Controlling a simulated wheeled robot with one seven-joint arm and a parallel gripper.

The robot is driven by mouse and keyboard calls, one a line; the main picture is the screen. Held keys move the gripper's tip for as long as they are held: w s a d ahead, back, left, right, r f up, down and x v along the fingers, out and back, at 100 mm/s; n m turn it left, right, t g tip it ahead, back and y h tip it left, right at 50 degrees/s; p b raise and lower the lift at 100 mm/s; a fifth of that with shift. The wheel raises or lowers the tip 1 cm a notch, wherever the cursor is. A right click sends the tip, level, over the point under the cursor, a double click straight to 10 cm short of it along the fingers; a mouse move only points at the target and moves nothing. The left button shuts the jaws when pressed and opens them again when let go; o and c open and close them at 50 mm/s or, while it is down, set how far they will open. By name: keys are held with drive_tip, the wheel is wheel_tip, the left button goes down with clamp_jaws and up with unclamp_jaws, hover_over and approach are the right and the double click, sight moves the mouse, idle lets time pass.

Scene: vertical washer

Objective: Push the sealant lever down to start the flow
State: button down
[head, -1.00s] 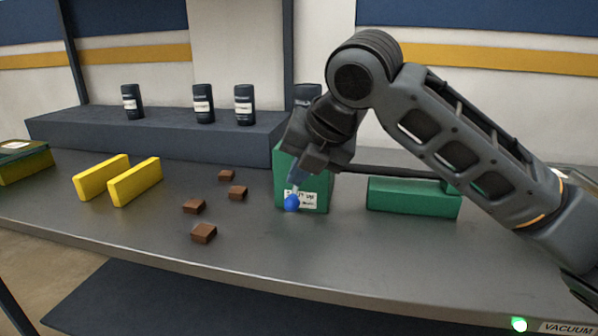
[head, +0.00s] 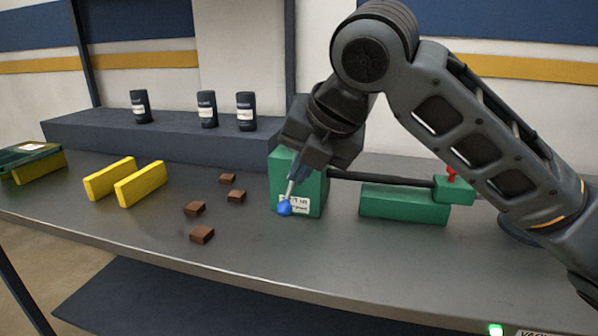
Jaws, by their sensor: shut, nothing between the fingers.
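The sealant lever is a thin grey rod with a blue ball knob (head: 285,207) at its end. It slants down in front of the green box (head: 312,188), which has a white label. The knob partly covers the label. My gripper (head: 296,177) is shut and empty, pointing down at the upper part of the rod. It overlaps the rod in the picture; I cannot tell whether it touches. My gripper hides the lever's pivot.
Brown blocks (head: 202,235) and yellow bars (head: 140,184) lie left. Dark bottles (head: 207,110) stand on a raised shelf. The front table is clear.

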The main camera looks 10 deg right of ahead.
drive_tip(key=s+d+r, duration=0.1)
drive_tip(key=s+r, duration=0.2)
drive_tip(key=s, duration=0.1)
drive_tip(key=shift+s+r, duration=0.35)
drive_tip(key=shift+r, duration=0.05)
